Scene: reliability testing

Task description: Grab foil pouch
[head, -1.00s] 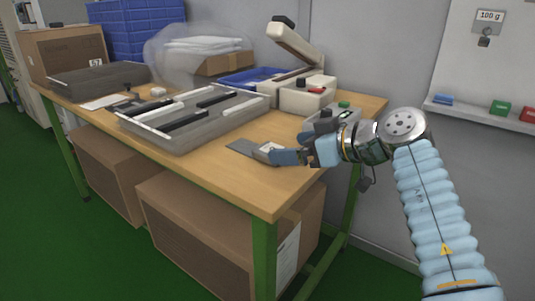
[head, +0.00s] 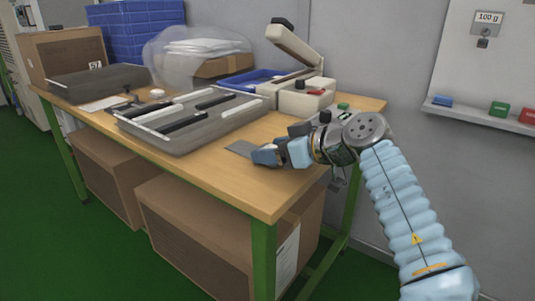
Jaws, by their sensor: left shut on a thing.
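The foil pouch (head: 240,148) is a flat grey piece lying on the wooden table near its front edge, in the middle of the head view. My left gripper (head: 262,154) is at the pouch's right end, low over the tabletop. Its fingers are shut on the pouch and hide that end. The grey part left of the fingers shows and looks flat, at or just above the table surface. My right gripper is not in view.
A grey tray with black and white strips (head: 190,142) stands left of the pouch. A cream sealer with a raised arm (head: 300,98) stands behind. A dark bin (head: 100,85) is at the far left. The table (head: 235,185) is clear in front.

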